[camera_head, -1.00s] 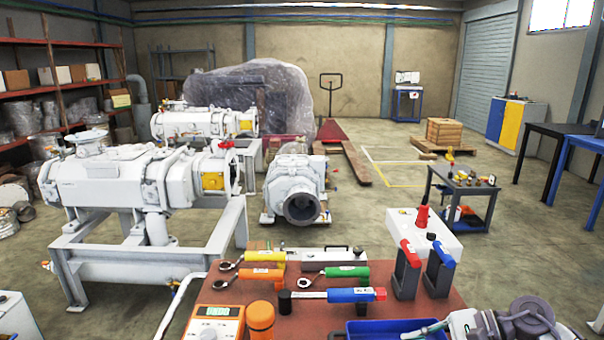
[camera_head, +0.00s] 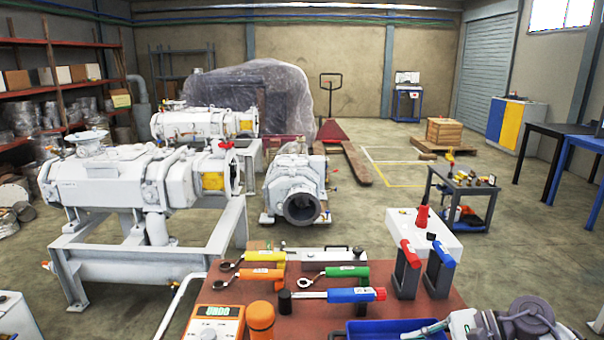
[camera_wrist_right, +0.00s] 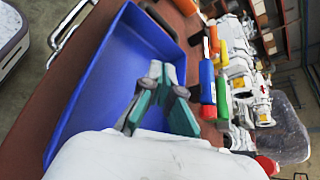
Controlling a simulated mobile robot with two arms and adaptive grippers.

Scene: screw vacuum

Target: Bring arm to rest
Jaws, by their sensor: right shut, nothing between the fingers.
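My right arm comes in at the bottom right of the head view, over the front right corner of the brown table. My right gripper (camera_head: 428,329) is above the blue tray (camera_head: 362,330) at the table's front edge. In the right wrist view its green fingers (camera_wrist_right: 156,78) are together and empty, over the tray's inside (camera_wrist_right: 95,85). Much of the tray is cut off at the bottom of the head view. My left gripper is in neither view.

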